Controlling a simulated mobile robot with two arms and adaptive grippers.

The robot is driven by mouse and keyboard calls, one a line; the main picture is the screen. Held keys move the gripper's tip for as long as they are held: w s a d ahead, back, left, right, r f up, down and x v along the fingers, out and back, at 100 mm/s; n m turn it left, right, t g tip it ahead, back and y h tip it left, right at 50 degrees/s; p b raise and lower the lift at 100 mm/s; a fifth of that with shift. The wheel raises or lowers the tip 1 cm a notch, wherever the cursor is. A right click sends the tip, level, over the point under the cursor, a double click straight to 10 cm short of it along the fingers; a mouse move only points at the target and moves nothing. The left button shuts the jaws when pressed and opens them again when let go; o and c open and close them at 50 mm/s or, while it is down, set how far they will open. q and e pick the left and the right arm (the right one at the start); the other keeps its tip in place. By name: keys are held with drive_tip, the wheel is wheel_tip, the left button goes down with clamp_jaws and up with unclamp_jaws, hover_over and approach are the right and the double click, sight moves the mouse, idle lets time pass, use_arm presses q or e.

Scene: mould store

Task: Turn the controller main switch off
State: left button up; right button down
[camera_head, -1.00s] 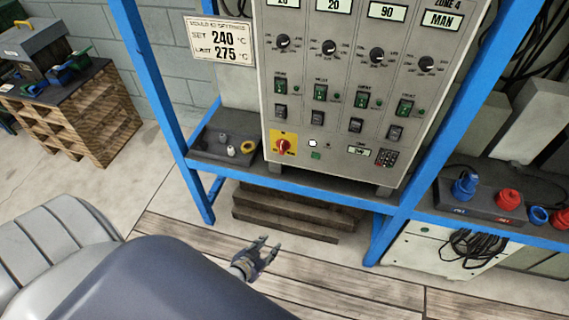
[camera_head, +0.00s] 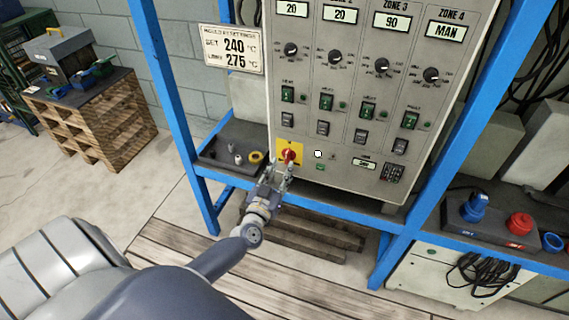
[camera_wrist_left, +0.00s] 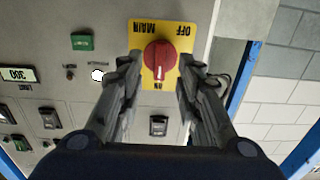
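The controller main switch is a red rotary knob (camera_head: 290,155) on a yellow plate (camera_head: 283,145) at the cabinet's lower left. In the left wrist view the knob (camera_wrist_left: 160,58) appears upside down, its white pointer line towards the ON mark; OFF is at the plate's upper right there. My left gripper (camera_head: 280,170) is just in front of the switch. In the wrist view its open fingers (camera_wrist_left: 160,70) stand on either side of the knob, with a gap visible on each side. I cannot tell how deep the tips reach. My right gripper is not in view.
The grey controller cabinet (camera_head: 330,125) carries displays, dials and rocker switches. A small green button (camera_head: 320,167) and a white round part (camera_head: 318,154) sit right of the switch. Blue frame posts (camera_head: 165,70) flank the cabinet. A black tray (camera_head: 222,148) with small fittings stands left.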

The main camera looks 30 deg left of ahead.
sight(286, 160)
use_arm(q)
drive_tip(key=shift+x, duration=1.9)
drive_tip(key=shift+c, duration=0.4)
clamp_jaws()
